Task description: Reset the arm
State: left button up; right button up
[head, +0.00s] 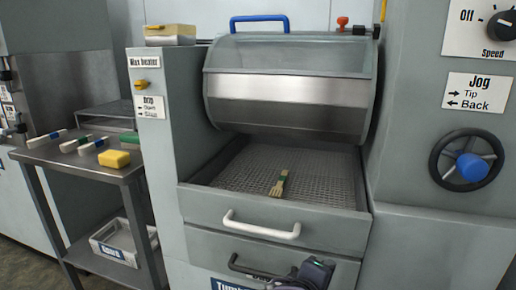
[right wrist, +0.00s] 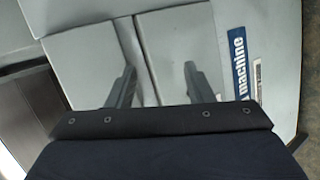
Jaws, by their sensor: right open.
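My right gripper (head: 300,280) is at the bottom edge of the head view, low in front of the machine and below the white drawer handle (head: 261,228). In the right wrist view its two dark fingers (right wrist: 158,72) stand apart with nothing between them, facing grey panels. My left gripper is in neither view.
A side table (head: 92,163) at left holds several white-handled tools and a yellow block (head: 114,159). A white bin (head: 122,241) sits on its lower shelf. A handwheel (head: 466,160) is on the right cabinet. A blue "machine" label (right wrist: 241,62) shows in the right wrist view.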

jog(key=s+d+f+m+g+y, duration=0.35)
jog(key=s+d+f+g, duration=0.2)
jog(key=s+d, duration=0.3)
jog(key=s+a+m+t+y, duration=0.1)
jog(key=s+m+y, duration=0.7)
jog(key=s+m, duration=0.15)
notch_tip(320, 180, up, 36)
jog(key=n+p, duration=0.1)
jog(key=p, duration=3.5)
jog(key=shift+a+p, duration=0.25)
jog(key=shift+p, duration=0.05)
jog(key=shift+f, duration=0.15)
jog(key=shift+c, duration=0.5)
